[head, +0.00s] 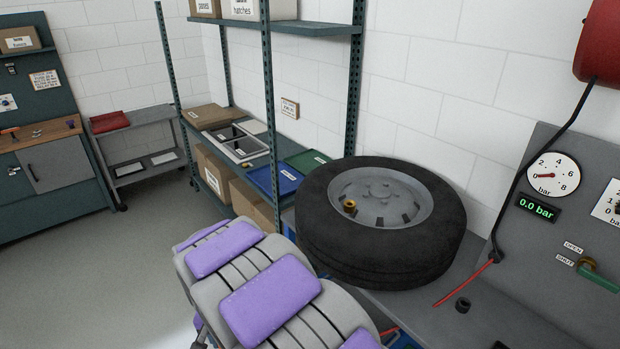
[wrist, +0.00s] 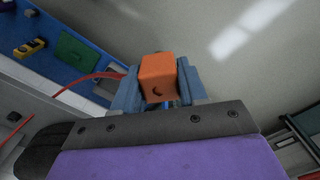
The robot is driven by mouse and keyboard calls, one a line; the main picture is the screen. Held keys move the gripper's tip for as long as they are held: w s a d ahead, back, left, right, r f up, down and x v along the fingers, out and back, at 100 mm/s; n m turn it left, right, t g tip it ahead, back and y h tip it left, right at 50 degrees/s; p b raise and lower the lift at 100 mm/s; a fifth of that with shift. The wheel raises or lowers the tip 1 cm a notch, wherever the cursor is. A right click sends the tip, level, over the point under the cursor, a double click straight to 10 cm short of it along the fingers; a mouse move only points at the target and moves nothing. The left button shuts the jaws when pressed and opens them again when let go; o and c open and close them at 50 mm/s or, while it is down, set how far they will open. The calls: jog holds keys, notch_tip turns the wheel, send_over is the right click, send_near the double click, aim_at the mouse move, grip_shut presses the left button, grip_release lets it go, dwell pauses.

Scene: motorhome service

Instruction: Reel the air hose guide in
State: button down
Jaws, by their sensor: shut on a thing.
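In the wrist view, my gripper (wrist: 158,84) is shut on an orange block (wrist: 157,75), with one blue-grey finger on each side. The block has a dark curved mark and may be the hose guide. A red hose (wrist: 95,76) runs from the left up to the gripper. In the head view, the red reel (head: 600,40) is at the top right. A black hose (head: 527,165) hangs from it and meets a red length (head: 470,281) on the bench. My purple-padded arm hides the gripper and block there.
A tyre on a grey rim (head: 330,235) lies flat on the bench beside my arm. A gauge panel (head: 540,240) reads 0.0 bar. A small black ring (head: 462,305) lies on the bench. Shelving (head: 272,100) stands behind. The floor (head: 90,270) at left is clear.

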jog(key=shift+s+a, duration=0.1)
jog(key=shift+a, duration=0.3)
jog(key=s+a+p, duration=0.1)
jog(key=s+a, duration=0.3)
jog(key=a, duration=0.7)
jog(key=shift+s+r+p, duration=0.15)
jog(key=shift+r+p, duration=0.05)
jog(key=shift+p, duration=0.2)
jog(key=shift+a, duration=0.1)
jog(key=s+a+p, duration=0.1)
jog(key=s+a, duration=0.2)
jog(key=a, duration=0.5)
jog(key=shift+a+r+p, duration=0.15)
jog(key=shift+p, duration=0.25)
dwell(1.1)
